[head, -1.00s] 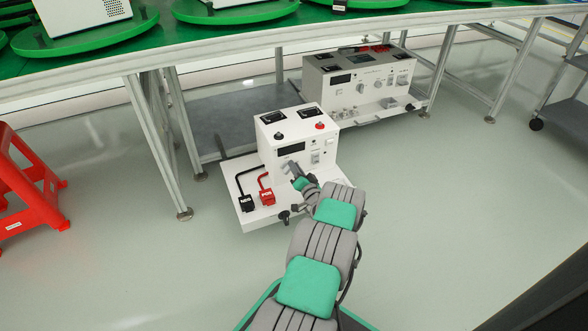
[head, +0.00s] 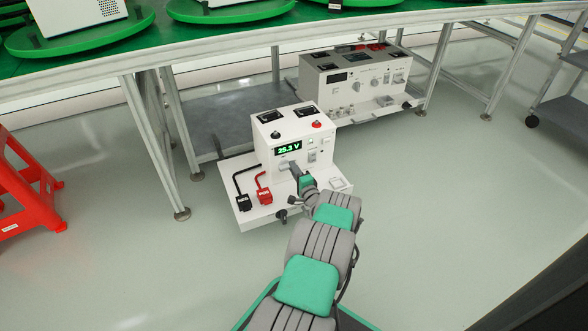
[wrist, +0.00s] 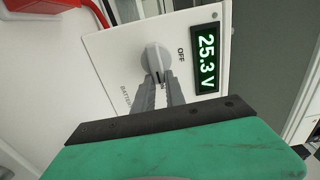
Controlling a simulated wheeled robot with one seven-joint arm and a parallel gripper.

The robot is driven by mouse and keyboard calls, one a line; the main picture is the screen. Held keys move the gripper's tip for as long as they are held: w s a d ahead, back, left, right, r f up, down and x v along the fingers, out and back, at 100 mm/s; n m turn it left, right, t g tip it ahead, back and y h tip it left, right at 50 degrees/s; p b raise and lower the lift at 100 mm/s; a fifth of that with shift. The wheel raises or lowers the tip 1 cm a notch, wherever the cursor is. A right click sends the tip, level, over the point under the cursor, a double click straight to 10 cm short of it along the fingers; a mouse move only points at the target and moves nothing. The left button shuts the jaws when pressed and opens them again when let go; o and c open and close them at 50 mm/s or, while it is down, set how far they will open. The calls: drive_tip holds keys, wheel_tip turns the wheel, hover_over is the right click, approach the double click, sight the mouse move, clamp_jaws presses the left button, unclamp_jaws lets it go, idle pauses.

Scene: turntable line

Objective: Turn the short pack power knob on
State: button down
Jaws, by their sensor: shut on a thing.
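The short pack (head: 262,150) is a white box on a white base plate in front of the table frame in the head view. Its display (head: 288,148) is lit green and reads 25.3 V; the display (wrist: 207,59) also shows in the wrist view. The grey round power knob (wrist: 155,58) sits beside the display, near an OFF label. My gripper (wrist: 158,82) is shut on the knob's bar, its fingers on either side. In the head view my gripper (head: 294,168) is at the front panel and hides most of the knob.
Black and red cable plugs (head: 264,197) lie on the base plate left of my gripper. A longer grey unit (head: 352,88) stands behind. A red stool (head: 30,185) is at left. Floor in front is clear.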

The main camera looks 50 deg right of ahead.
drive_tip(key=shift+s+f+m, duration=0.1)
drive_tip(key=shift+f+m, duration=0.1)
drive_tip(key=shift+m, duration=0.1)
drive_tip(key=c, duration=1.6)
unclamp_jaws()
drive_tip(key=shift+o, duration=1.1)
drive_tip(key=shift+r, duration=0.1)
drive_tip(key=p+v, duration=0.3)
drive_tip(key=v, duration=0.4)
drive_tip(key=shift+s+a, duration=0.25)
drive_tip(key=shift+s, duration=0.05)
